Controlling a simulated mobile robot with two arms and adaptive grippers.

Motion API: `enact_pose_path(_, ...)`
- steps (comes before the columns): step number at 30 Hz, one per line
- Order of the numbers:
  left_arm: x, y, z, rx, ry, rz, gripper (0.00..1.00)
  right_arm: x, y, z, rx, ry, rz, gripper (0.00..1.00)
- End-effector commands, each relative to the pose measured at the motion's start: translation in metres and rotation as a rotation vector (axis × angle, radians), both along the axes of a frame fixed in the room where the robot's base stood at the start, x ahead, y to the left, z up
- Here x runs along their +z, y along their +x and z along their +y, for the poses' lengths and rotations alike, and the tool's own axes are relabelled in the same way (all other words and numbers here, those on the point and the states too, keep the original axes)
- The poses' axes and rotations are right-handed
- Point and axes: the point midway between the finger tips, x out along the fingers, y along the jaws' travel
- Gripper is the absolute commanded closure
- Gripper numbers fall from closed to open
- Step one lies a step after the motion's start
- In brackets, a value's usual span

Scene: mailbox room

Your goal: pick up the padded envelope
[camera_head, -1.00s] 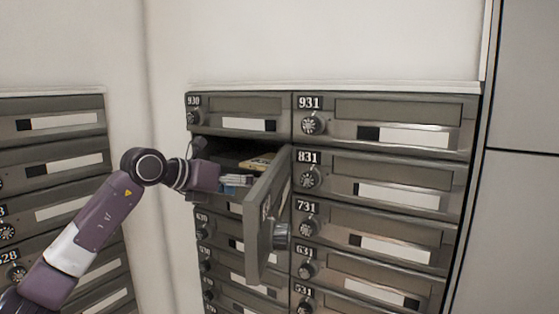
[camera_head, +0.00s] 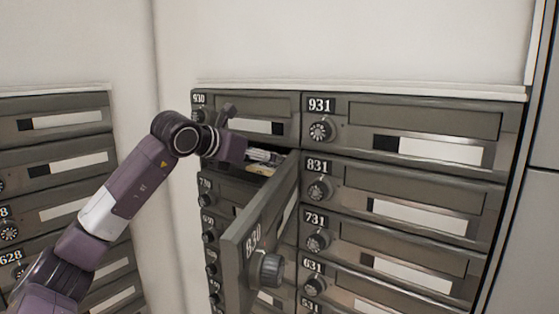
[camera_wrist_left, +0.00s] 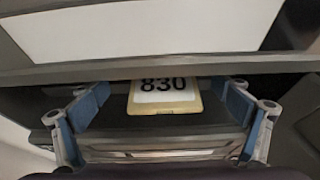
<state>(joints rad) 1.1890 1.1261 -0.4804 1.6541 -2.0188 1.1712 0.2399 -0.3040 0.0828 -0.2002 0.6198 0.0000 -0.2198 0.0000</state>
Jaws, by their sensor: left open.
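The padded envelope (camera_wrist_left: 164,108) is yellow with a white label reading 830. It lies inside the dark open mailbox, and in the left wrist view it sits between my finger pads, with a gap on each side. My left gripper (camera_wrist_left: 165,103) is open and empty, with blue pads on both sides. In the head view the left gripper (camera_head: 264,157) is at the mouth of the open compartment, above the swung-out door. The compartment's inside is mostly hidden there by my wrist and the door. My right gripper is not in view.
The open door 830 (camera_head: 255,240) juts out below and right of my gripper. Closed mailbox 930 (camera_head: 250,118) is just above the opening, and 831 (camera_head: 400,190) is to the right. Another mailbox bank (camera_head: 55,165) stands at the left. A bare wall corner lies between the banks.

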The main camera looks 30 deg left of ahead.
Motion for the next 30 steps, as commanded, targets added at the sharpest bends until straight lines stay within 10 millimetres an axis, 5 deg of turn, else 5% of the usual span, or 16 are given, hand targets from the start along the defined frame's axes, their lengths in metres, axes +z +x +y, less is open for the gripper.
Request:
enact_pose_path(6,-0.011,0.027,-0.006,-0.002,-0.003,0.004,0.07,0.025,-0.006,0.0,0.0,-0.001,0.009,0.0)
enact_pose_path(17,-0.018,0.035,-0.006,-0.001,-0.001,0.002,0.08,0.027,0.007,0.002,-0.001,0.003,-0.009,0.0)
enact_pose_path(28,-0.018,0.035,-0.006,-0.001,-0.001,0.002,0.49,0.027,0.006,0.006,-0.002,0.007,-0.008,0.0)
enact_pose_path(30,-0.017,0.035,-0.006,-0.001,-0.001,0.001,0.51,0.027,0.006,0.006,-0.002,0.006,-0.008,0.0)
